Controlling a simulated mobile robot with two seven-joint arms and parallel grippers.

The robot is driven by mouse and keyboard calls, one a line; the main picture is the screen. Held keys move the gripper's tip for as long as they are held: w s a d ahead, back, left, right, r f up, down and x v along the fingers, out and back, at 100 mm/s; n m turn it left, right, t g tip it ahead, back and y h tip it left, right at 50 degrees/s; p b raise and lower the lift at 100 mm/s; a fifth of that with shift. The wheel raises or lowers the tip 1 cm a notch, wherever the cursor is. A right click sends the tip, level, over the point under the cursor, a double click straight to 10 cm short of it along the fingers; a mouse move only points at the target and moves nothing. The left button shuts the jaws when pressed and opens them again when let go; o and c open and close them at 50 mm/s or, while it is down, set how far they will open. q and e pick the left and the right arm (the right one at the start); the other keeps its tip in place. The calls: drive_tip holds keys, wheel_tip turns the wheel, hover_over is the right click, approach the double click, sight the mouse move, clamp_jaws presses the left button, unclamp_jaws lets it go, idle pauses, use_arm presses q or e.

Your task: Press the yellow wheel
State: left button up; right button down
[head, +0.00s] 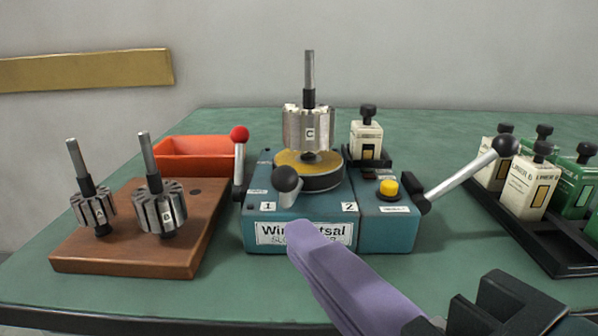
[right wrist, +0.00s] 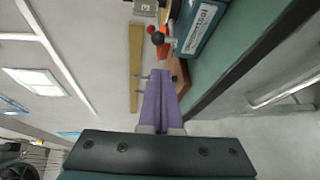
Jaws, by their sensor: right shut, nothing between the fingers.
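The yellow wheel (head: 290,161) is a flat yellow-topped disc with a dark rim on the blue-green winding machine (head: 385,232). Armature C (head: 308,130) stands upright on it, covering its middle. A black ball knob (head: 287,179) hides part of its front edge. My right gripper (head: 306,232) has purple fingers, shut and empty. Its tips appear in front of the machine's label, below and nearer than the wheel. My left gripper is not in view.
A yellow button (head: 388,188) and a silver lever (head: 468,176) are at the machine's right. A red-knobbed lever (head: 239,158) stands left. A wooden block (head: 130,257) holds armatures A and B. An orange bin (head: 195,147) is behind. A black rack (head: 530,247) holds several bottles.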

use_arm(q)
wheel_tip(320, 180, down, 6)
drive_tip(key=b, duration=0.3)
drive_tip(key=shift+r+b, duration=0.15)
drive_tip(key=shift+b, duration=0.15)
use_arm(e)
drive_tip(key=f, duration=0.1)
drive_tip(key=a+f+n+y, duration=0.1)
drive_tip(key=s+a+f+n, duration=0.1)
drive_tip(key=f, duration=0.1)
drive_tip(key=shift+w, duration=0.15)
drive_tip(key=b+x, duration=0.2)
drive_tip(key=x, duration=0.8)
drive_tip(key=shift+a+r, duration=0.15)
drive_tip(key=shift+a, duration=0.05)
drive_tip(key=d, duration=0.3)
drive_tip(key=shift+w+d+r, duration=0.2)
drive_tip(key=shift+d+r, duration=0.2)
drive_tip(key=shift+d, duration=0.1)
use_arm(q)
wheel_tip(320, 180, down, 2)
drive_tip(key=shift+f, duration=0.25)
